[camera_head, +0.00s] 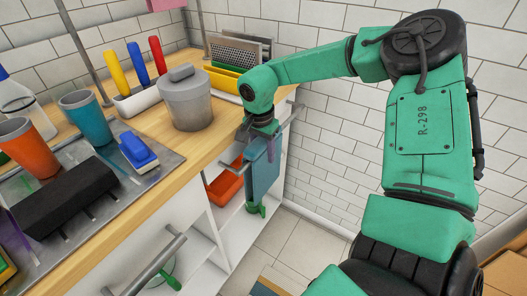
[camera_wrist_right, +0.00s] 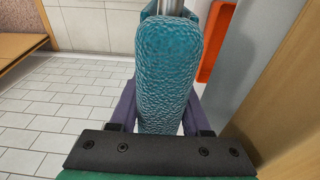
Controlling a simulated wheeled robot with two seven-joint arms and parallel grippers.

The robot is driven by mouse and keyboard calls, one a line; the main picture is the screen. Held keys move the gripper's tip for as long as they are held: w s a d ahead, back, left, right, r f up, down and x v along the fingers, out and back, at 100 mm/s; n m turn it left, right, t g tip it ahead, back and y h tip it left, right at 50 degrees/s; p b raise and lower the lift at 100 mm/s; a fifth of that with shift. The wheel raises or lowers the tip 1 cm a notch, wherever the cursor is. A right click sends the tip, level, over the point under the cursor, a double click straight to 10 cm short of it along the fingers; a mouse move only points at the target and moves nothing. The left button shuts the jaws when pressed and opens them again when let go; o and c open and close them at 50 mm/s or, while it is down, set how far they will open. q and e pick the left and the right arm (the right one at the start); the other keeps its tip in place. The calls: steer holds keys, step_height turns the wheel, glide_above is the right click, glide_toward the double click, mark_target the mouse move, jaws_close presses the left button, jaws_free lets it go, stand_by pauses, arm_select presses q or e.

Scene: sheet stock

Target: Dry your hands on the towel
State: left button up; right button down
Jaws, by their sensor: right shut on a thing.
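A teal towel (camera_head: 264,168) hangs at the end of the counter, below my right gripper in the head view. In the right wrist view the towel (camera_wrist_right: 168,70) is a textured, rounded teal fold draped at a metal rail (camera_wrist_right: 172,7). My right gripper (camera_head: 259,128) is at the towel's upper part, pointing down. Its purple fingers (camera_wrist_right: 165,118) lie on both sides of the fold and are shut on it. The fold hides part of the fingertips. My left gripper is in neither view.
The wooden counter holds a grey lidded canister (camera_head: 187,103), a blue brush (camera_head: 138,152), a teal cup (camera_head: 86,117) and an orange cup (camera_head: 28,147). An orange bin (camera_head: 226,184) sits on the shelf below. The tiled floor (camera_head: 262,240) beside the counter has free room.

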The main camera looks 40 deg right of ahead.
steer(key=shift+c, duration=1.4)
jaws_free()
steer(key=r, duration=0.4)
steer(key=a+r, duration=0.1)
steer(key=r, duration=0.9)
steer(key=shift+s+a+r+p, duration=0.25)
steer(key=shift+a+p, duration=0.1)
